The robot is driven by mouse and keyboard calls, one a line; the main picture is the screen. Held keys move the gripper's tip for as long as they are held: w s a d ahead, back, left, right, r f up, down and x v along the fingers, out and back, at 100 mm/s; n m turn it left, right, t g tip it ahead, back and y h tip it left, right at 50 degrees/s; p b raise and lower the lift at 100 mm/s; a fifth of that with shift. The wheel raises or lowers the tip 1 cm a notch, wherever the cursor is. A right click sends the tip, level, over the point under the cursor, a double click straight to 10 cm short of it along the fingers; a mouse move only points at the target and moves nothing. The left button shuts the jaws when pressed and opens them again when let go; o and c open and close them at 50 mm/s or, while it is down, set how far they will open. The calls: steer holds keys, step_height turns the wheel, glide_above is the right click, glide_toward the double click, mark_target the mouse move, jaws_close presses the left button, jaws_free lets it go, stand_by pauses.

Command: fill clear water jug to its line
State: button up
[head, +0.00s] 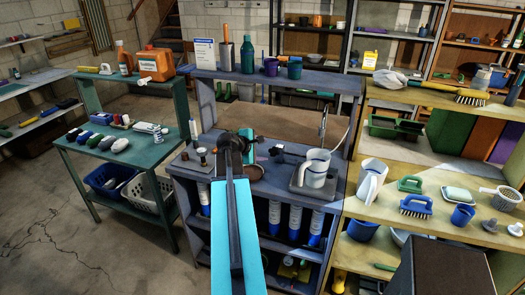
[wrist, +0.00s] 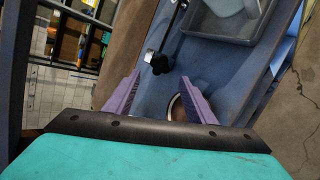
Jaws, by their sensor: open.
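A clear jug (head: 316,168) with a blue band stands upright in a shallow grey tray (head: 298,188) on the blue-grey bench. A thin spout (head: 323,128) rises behind it. I cannot tell the water level. In the wrist view, the tray (wrist: 222,28) shows at the top, with the lower part of a pale vessel in it. My gripper (wrist: 158,100) is open, with purple fingers apart over the bench, left of the jug in the head view. A black-ended metal fitting (wrist: 157,62) lies just beyond the fingers. A round brownish thing (wrist: 178,108) shows partly beside the right finger.
A second pale jug (head: 371,182) stands on the yellow bench at right, near brushes and a blue cup (head: 462,214). Small bottles (head: 199,154) stand left of my arm. An upper shelf (head: 320,80) with cups overhangs the bench's back. Blue-white cylinders (head: 295,218) stand below.

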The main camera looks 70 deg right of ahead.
mark_target(273, 152)
steer(key=shift+f, duration=0.1)
steer(key=shift+b+x, duration=1.35)
steer(key=shift+x, duration=3.2)
steer(key=shift+w+a, duration=0.1)
steer(key=c, duration=0.7)
